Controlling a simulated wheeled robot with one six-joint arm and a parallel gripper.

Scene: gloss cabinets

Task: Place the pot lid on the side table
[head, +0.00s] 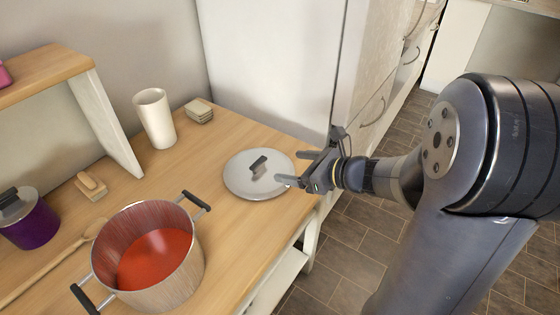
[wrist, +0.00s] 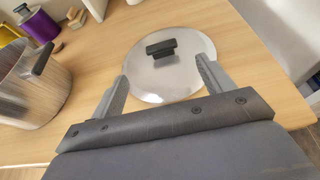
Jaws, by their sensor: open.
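The pot lid (head: 258,181) is a round silver disc with a black bar handle (head: 258,164). It lies flat on the wooden table (head: 232,138), near the right edge. My gripper (head: 287,168) is open, at the right side of the lid in the head view. In the wrist view the lid (wrist: 168,82) lies ahead, between and beyond the two fingers of my gripper (wrist: 160,88), with its handle (wrist: 161,48) farther off. The fingers hold nothing. Whether a fingertip touches the lid is unclear. I cannot tell whether this table is the side table.
An open steel pot (head: 150,285) with red contents stands left of the lid. A cabinet (head: 375,75) stands behind my gripper.

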